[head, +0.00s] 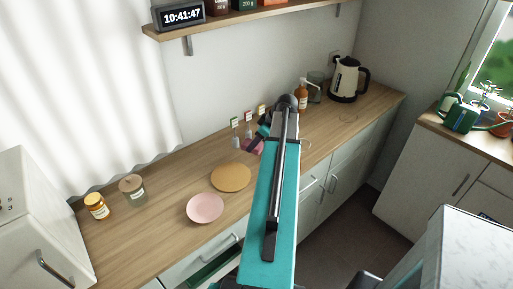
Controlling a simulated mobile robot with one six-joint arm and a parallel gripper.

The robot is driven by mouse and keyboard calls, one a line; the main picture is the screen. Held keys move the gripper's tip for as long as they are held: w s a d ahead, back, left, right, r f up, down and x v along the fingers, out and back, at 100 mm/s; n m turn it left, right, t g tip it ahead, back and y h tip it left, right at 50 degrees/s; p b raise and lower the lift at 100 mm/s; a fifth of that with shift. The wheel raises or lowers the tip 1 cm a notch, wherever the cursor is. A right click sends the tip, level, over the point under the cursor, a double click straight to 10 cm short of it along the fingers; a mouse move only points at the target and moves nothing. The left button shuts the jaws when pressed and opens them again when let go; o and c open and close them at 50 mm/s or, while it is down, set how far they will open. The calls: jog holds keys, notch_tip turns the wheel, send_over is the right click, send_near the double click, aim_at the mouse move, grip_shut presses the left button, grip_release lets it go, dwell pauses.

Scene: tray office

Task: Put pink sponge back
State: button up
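A small pink item (255,148), which looks like the pink sponge, shows on or just above the wooden counter (165,213), left of my teal arm. My gripper (256,142) is at its upper edge, dark and small in the head view. The fingers overlap the pink item, and my arm hides part of the area. I cannot tell whether they are open, shut on it or only in front of it.
Several small labelled bottles (235,131) stand behind my gripper. A round board (231,178) and pink plate (205,208) lie to the left, with jars (97,207) beyond. An orange bottle (302,94) and kettle (345,82) stand at the back right. A drawer (213,268) is open below.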

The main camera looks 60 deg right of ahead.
aim_at(256, 148)
jog(key=shift+f+p, duration=0.9)
jog(key=shift+f, duration=0.85)
jog(key=shift+f, duration=0.15)
jog(key=o, duration=1)
jog(key=shift+r, duration=0.25)
jog(key=shift+b+v, duration=0.4)
jog(key=shift+v, duration=0.5)
jog(key=shift+b+v, duration=1.25)
jog(key=shift+v, duration=3.8)
